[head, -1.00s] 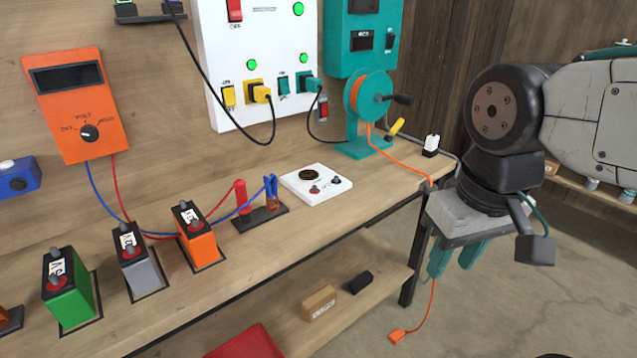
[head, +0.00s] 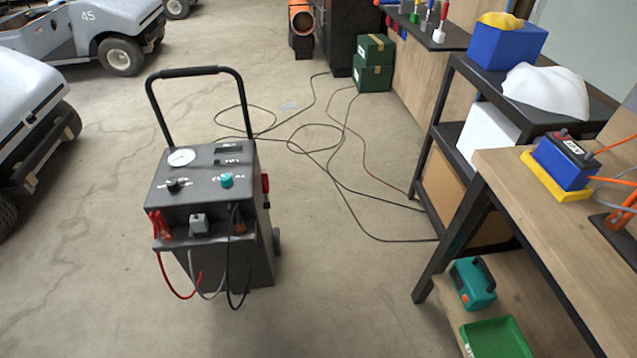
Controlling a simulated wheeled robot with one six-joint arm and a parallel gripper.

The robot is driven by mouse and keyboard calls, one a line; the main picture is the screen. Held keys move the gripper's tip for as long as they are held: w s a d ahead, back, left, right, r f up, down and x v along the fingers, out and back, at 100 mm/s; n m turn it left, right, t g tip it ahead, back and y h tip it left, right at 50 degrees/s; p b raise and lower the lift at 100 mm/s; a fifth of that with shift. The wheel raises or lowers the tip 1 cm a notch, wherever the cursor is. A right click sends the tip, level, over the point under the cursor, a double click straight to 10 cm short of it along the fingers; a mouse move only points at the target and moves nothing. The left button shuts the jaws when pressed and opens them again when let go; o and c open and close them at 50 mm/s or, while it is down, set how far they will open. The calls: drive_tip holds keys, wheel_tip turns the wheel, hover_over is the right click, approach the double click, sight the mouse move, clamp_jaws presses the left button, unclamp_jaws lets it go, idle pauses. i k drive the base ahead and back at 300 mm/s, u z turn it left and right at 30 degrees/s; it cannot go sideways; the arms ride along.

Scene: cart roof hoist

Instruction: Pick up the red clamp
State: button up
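A red clamp (head: 160,222) sits at the front left of the ledge of a dark grey wheeled charger cart (head: 205,189), and a red cable hangs in a loop below it. A grey block (head: 198,224) sits on the ledge beside it, and a dark clamp-like piece with a black cable (head: 237,222) is at the ledge's right end. The cart stands upright on the floor left of centre. My gripper is not in view. The red clamp on the bench stand seen earlier is out of view.
Cables (head: 330,150) lie looped on the floor behind and right of the cart. White vehicles (head: 35,95) stand at the left. A wooden bench (head: 545,215) with a blue battery (head: 563,163) and a black shelf (head: 470,165) line the right. The floor in front is clear.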

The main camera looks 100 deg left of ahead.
sight(162, 227)
drive_tip(key=u, duration=4.05)
drive_tip(key=k, duration=0.65)
drive_tip(key=u, duration=0.6)
drive_tip(key=i, duration=1.5)
